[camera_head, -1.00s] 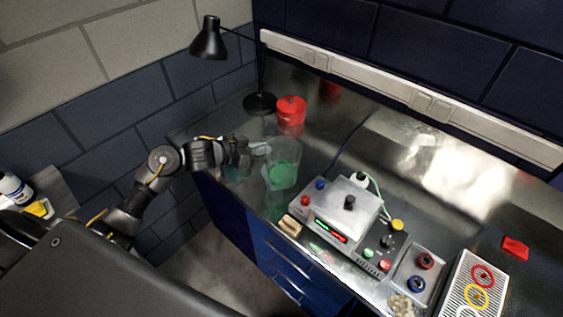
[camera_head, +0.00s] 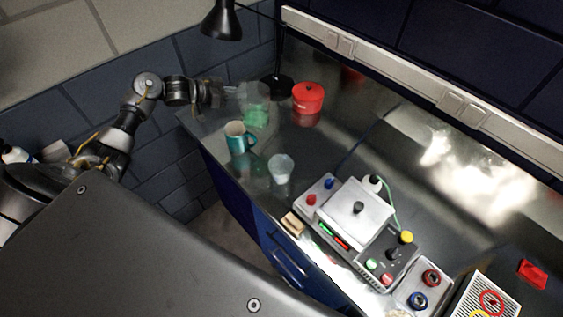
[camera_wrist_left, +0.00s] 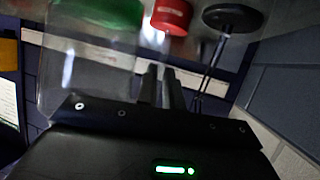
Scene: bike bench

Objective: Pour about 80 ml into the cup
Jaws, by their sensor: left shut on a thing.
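A clear jug (camera_head: 256,98) with green liquid low in it stands about upright at the bench's far left, beside the lamp base. My left gripper (camera_head: 222,95) is shut on it from the left, seemingly at its handle. The jug also fills the upper left of the left wrist view (camera_wrist_left: 85,65), close to the gripper fingers (camera_wrist_left: 161,88). I cannot tell whether the jug touches the bench. A small translucent cup (camera_head: 281,168) stands on the bench nearer the front edge; its fill level is unclear. A teal mug (camera_head: 237,138) stands between cup and jug. My right gripper is not in view.
A red lidded pot (camera_head: 308,97) stands right of the jug. The black lamp (camera_head: 222,22) hangs above the back left. A grey device with a white top plate (camera_head: 356,212) stands right of the cup, with a small tan block (camera_head: 293,223) by the front edge.

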